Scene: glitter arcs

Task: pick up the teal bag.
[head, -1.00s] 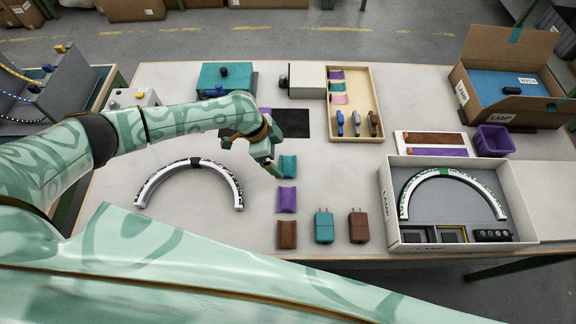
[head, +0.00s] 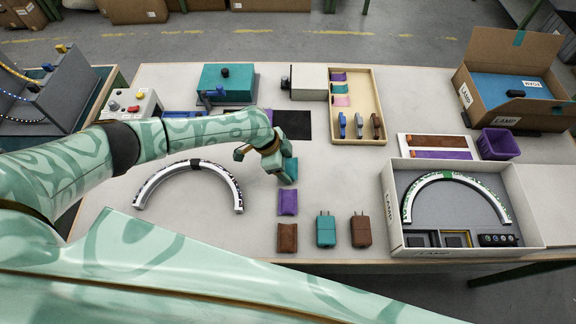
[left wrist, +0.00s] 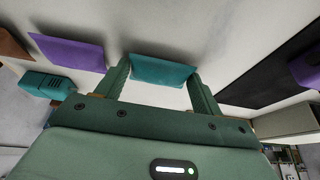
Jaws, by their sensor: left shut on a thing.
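The teal bag (head: 290,170) is a small flat piece on the table, at the back end of a short column above the purple bag (head: 287,202) and the brown bag (head: 287,237). My left gripper (head: 284,172) is at the teal bag and partly covers it in the head view. In the left wrist view the teal bag (left wrist: 161,70) sits between the two fingers of my left gripper (left wrist: 161,76), which are shut on it. Whether it is clear of the table I cannot tell. My right gripper is not in view.
A teal charger (head: 325,230) and a brown charger (head: 361,230) stand to the right. A white arc (head: 190,167) lies left. An open white box (head: 398,235) holds another arc. A wooden tray (head: 376,100) is behind. Bare table lies between the gripper and the box.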

